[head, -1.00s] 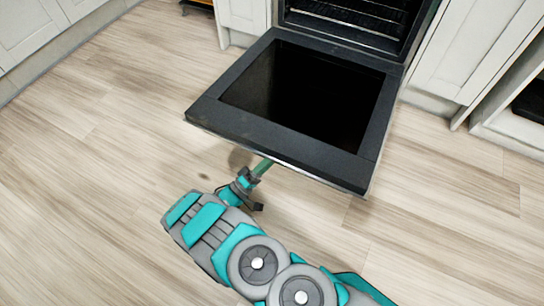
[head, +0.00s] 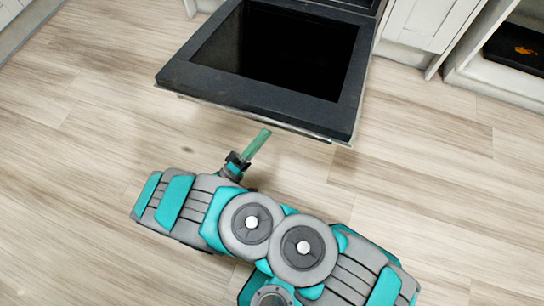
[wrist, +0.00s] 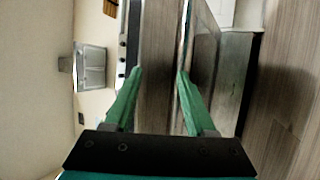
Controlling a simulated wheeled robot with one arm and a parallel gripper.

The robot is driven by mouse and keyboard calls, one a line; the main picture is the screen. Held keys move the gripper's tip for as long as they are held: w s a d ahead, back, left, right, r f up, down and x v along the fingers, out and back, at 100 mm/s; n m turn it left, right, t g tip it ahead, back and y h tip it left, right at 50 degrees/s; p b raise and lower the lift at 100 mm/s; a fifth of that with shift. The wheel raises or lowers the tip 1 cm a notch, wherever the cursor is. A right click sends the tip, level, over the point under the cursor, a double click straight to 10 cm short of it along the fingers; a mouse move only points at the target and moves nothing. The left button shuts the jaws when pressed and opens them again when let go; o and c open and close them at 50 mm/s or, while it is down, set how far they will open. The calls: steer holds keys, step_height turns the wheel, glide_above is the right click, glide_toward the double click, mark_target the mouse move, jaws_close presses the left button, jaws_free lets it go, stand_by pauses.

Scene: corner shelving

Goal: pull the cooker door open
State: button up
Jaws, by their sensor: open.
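The cooker door (head: 200,85) is a black panel with a dark window. It is swung down and lies about flat, with the dark cooker opening (head: 350,3) just behind it at the top edge of the head view. My gripper (head: 258,143) is below the door's front edge in the head view, apart from it, with clear floor between. In the wrist view the two green fingers of my gripper (wrist: 158,85) are spread with nothing held between them. The door's front face (wrist: 160,50) shows beyond the fingers, sideways.
White cupboards (head: 425,25) stand right of the cooker. An open low shelf (head: 470,70) at the far right holds a dark flat item (head: 518,48). The wooden floor (head: 70,150) is clear to the left and right.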

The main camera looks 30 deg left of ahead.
steer(key=s+d, duration=0.4)
steer(key=d, duration=0.2)
steer(key=shift+s+d+r+p, duration=0.3)
steer(key=shift+p, duration=0.05)
steer(key=shift+w, duration=0.1)
steer(key=w+d+r+m+g+h+p, duration=0.2)
steer(key=w+d+r+m+g+h, duration=0.35)
steer(key=d+r+g, duration=0.2)
steer(key=w+d+r+m+g+h+p, duration=0.1)
steer(key=w+d+r+m+g+h, duration=0.35)
steer(key=d+r+g+h, duration=0.35)
steer(key=s+d+r+m+g+y+p, duration=0.2)
steer(key=s+d+r+g+y, duration=0.15)
steer(key=d+r+g, duration=0.4)
steer(key=s+d+r+m+g+y+p, duration=0.1)
steer(key=s+d+r+g+y+p, duration=0.25)
steer(key=d, duration=0.75)
steer(key=s+r+t+y+p, duration=0.2)
steer(key=s+r+y, duration=0.5)
steer(key=y, duration=0.4)
steer(key=shift+s+r, duration=0.3)
steer(key=shift+r, duration=0.15)
